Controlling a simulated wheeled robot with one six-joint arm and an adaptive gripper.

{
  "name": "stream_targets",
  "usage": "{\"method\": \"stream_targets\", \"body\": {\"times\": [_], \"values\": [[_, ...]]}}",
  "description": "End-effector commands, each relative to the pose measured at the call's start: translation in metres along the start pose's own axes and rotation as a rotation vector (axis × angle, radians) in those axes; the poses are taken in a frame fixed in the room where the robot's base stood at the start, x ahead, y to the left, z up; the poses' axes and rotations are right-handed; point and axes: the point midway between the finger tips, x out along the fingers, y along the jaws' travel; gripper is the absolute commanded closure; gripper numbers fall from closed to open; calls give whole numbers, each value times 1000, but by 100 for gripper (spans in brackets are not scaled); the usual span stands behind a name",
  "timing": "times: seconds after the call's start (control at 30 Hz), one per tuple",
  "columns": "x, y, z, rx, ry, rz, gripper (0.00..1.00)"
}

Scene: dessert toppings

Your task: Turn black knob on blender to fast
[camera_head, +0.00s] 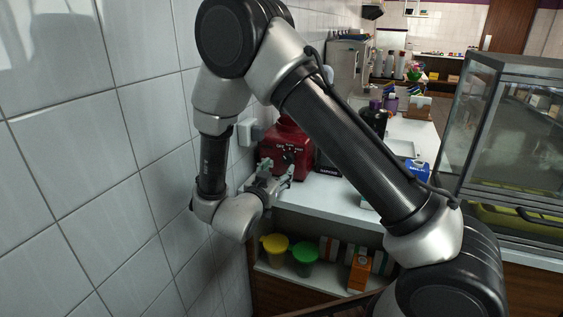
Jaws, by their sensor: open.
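The red blender base (283,150) stands on the white counter close to the tiled wall. Its black knob (289,158) is on the front face, with small white markings around it that are too small to read. The knob's exact setting cannot be told. My gripper (283,173) is open in front of the blender, just below and near the knob. Whether a finger touches the knob cannot be told. My arm covers the upper right part of the blender.
The white counter (325,193) runs back along the wall. Dark bottles (375,118) stand behind my arm. A glass display case (515,140) is at the right. Below the counter, a shelf holds a yellow cup (275,245), a green cup (305,255) and an orange box (359,273).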

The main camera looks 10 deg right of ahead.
Motion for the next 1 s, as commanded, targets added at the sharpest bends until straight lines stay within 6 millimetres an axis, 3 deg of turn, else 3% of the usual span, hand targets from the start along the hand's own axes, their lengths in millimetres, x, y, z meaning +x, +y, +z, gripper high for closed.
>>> {"method": "stream_targets", "body": {"times": [0.17, 0.6, 0.93, 1.0], "values": [[1, 4, 1, -19, 38, 21, 42], [66, 6, -2, -18, 35, 20, 42], [72, 5, -2, -18, 34, 17, 42], [72, 5, -2, -18, 34, 17, 51]]}}
